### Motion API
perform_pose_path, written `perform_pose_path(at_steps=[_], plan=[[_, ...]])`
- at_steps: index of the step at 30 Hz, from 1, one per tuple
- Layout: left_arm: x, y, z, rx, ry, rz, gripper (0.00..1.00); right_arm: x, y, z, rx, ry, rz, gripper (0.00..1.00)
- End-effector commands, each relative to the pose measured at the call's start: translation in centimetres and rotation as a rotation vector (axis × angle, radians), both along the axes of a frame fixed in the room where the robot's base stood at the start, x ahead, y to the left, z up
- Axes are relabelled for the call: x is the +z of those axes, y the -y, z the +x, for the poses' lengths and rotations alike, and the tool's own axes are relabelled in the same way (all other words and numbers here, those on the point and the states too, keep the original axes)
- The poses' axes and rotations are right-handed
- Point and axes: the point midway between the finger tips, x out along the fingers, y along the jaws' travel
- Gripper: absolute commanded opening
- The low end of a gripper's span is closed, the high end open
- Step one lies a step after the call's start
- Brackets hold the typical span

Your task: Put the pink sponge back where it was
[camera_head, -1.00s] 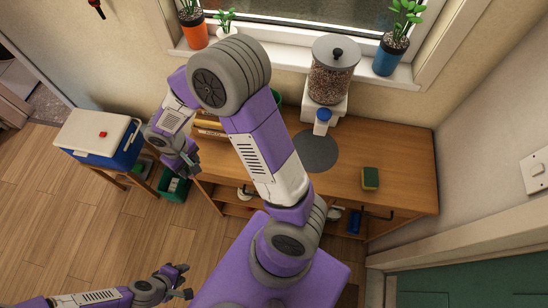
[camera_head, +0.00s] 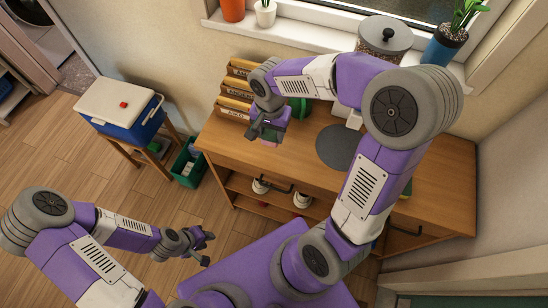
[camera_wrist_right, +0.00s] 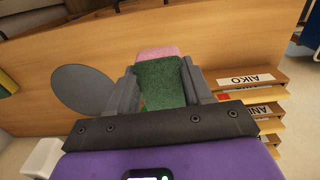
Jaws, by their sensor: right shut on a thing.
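The pink sponge (camera_wrist_right: 160,52) with a green scouring side is between the fingers of my right gripper (camera_wrist_right: 163,85) in the right wrist view. Its green face is toward the camera and its pink part shows at the far end. In the head view, my right gripper (camera_head: 266,130) is shut on it over the left part of the wooden desk (camera_head: 235,150), in front of the name-labelled holders. A little pink of the sponge (camera_head: 270,144) shows below the fingers. I cannot tell whether it touches the desk. My left gripper (camera_head: 206,248) is open and empty above the floor.
Wooden labelled holders (camera_head: 236,88) stand at the desk's back left. A dark round mat (camera_head: 338,146) lies mid-desk near the food dispenser (camera_head: 384,38). A yellow-green sponge (camera_wrist_right: 7,84) lies further along the desk. A cooler (camera_head: 122,106) and green bin (camera_head: 187,162) stand left.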

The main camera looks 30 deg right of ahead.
Motion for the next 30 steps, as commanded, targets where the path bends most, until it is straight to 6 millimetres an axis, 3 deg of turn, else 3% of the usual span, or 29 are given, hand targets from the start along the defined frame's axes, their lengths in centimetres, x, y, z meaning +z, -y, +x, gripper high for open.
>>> perform_pose_path(at_steps=[21, 30], plan=[[-3.7, 0.0, 0.0, -0.001, 0.001, 0.0, 0.34, -9.7, 0.2, -0.3, -0.039, -0.002, -0.001, 0.17], [-3.6, 0.0, 0.0, -0.001, 0.001, 0.0, 0.34, -9.8, 0.2, -0.2, -0.039, 0.001, -0.001, 0.17]])
